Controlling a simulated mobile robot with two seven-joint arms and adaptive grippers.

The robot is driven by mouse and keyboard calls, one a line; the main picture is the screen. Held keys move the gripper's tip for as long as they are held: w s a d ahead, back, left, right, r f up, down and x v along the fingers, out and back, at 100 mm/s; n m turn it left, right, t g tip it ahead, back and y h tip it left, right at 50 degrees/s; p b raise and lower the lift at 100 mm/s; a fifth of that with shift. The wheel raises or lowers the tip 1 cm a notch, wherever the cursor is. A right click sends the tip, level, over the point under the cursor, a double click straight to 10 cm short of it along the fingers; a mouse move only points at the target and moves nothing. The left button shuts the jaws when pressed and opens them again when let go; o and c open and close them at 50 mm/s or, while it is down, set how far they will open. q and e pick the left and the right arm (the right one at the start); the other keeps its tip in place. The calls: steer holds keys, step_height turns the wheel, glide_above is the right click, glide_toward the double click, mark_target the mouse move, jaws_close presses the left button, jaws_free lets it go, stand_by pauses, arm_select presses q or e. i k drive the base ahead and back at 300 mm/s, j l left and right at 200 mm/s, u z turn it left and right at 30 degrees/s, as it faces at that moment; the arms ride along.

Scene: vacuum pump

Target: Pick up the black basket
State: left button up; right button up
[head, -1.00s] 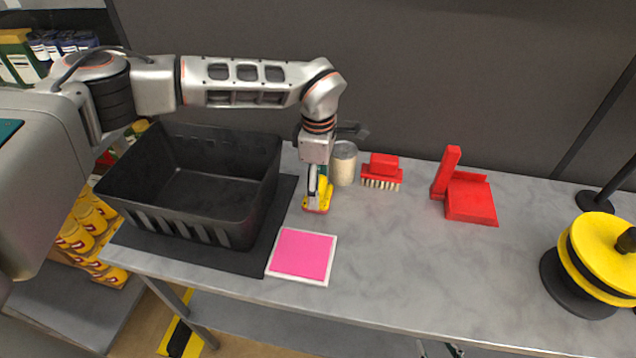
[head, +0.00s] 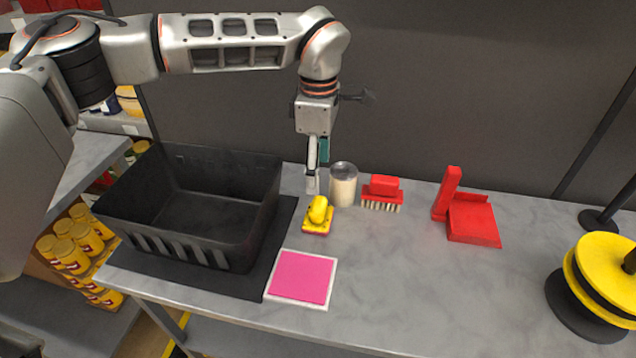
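The black basket (head: 190,210) is an empty, open-topped rectangular bin with slotted sides. It stands upright on a dark mat (head: 262,262) at the left of the grey table. My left gripper (head: 312,184) points down to the right of the basket, above and behind a small yellow and red object (head: 318,215). The gripper is apart from the basket and seems to hold nothing; its fingers are seen edge-on, so their opening is unclear. My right gripper is not in view.
Right of the basket are a pink square pad (head: 302,278), a can (head: 343,184), a red brush (head: 382,193), a red dustpan (head: 470,218) and a yellow and black reel (head: 603,275). A dark panel (head: 450,90) stands behind.

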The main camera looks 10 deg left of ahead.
mark_target(205, 207)
steer(key=k, duration=1)
